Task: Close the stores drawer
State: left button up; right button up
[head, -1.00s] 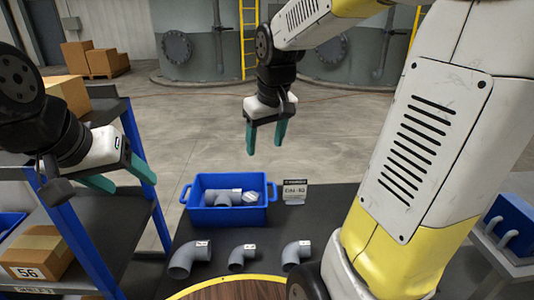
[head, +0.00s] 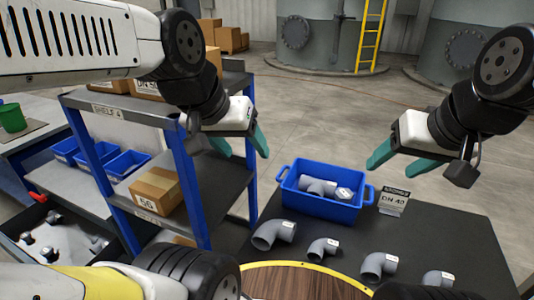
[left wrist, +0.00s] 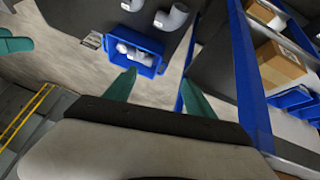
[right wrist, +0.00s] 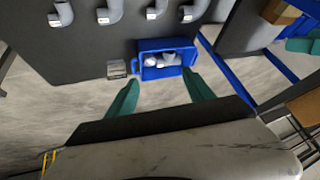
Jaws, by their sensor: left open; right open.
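An open dark-walled drawer (head: 13,252) shows at the lower left of the head view, below the bench with blue bins. Pale and dark fittings lie inside it. Its near part is cut off by the frame edge and my own arm, so I cannot see its front. A small red part (head: 36,197) shows at its far edge. My left gripper (head: 243,146) is open and empty in front of the shelf rack, well right of the drawer. My right gripper (head: 398,167) is open and empty, above and right of the blue tote. Neither wrist view clearly shows the drawer.
The shelf rack (head: 196,205) with cartons stands between the drawer and the dark table (head: 445,235). The table holds a blue tote (head: 320,205), a sign (head: 393,201) and several grey pipe elbows. A workbench (head: 28,140) with a green cup stands at far left.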

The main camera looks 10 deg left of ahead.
aim_at(71, 239)
jog(key=k, duration=0.75)
jog(key=k+u, duration=0.1)
jog(key=u, duration=0.4)
jog(key=k+u, duration=0.1)
jog(key=u, duration=0.4)
jog(key=k+j+u, duration=0.1)
jog(key=u, duration=1)
jog(key=i+j, duration=0.15)
jog(key=i, duration=0.2)
jog(key=i+j, duration=0.15)
jog(key=i, duration=0.25)
jog(key=i+j+z, duration=0.1)
jog(key=i, duration=0.25)
